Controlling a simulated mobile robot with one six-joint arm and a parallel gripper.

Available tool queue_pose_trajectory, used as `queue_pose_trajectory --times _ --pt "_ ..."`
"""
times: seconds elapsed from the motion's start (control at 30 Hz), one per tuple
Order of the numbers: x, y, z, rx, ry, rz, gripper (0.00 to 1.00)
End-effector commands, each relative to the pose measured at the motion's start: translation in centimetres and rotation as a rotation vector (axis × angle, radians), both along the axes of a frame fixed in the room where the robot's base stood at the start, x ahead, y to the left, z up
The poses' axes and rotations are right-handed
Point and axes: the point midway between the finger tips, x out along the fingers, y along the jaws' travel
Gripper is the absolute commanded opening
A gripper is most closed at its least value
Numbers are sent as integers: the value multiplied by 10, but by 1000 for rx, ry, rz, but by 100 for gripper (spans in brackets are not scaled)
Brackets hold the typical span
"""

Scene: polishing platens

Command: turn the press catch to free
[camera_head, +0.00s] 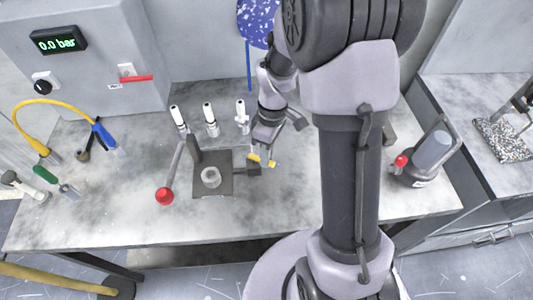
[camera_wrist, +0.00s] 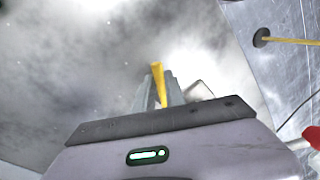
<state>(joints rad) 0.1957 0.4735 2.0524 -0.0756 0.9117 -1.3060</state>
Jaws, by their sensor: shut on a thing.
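The press has a dark square base plate (camera_head: 225,188) on the bench, with a light round piece on it. Its lever ends in a red ball (camera_head: 165,196) at the left. A narrow yellow piece, which looks like the catch (camera_wrist: 157,80), stands between my gripper's fingers (camera_wrist: 160,88) in the wrist view. In the head view my gripper (camera_head: 263,157) is low at the press's right side, by a dark block (camera_head: 247,171), with yellow showing at its tips. It is shut on the yellow piece. The fingers partly hide the catch, so I cannot tell its turned position.
Several white-topped posts (camera_head: 211,122) stand behind the press. A grey cabinet with a 0.0 bar display (camera_head: 58,40) is at back left. A yellow hose (camera_head: 45,103) and tools lie left. A red-knobbed device (camera_head: 427,160) stands right. The bench front is clear.

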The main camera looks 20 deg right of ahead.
Motion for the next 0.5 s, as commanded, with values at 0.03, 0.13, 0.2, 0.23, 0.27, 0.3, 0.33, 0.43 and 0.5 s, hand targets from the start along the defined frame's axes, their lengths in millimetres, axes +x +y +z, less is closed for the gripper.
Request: queue_pose_trajectory --times 0.03,0.13,0.2,0.23,0.27,0.3,0.33,0.43,0.5 --pt "1 0 1 -1 -2 4 0" --pt "1 0 0 -1 -2 7 0" --pt "1 0 0 -1 -2 7 0" --pt "1 0 0 -1 -2 7 0" --pt "1 0 0 -1 -2 7 0" --pt "1 0 0 -1 -2 7 0" --pt "1 0 0 -1 -2 7 0" --pt "1 0 0 -1 -3 6 23" --pt "1 0 0 -1 -2 6 37"
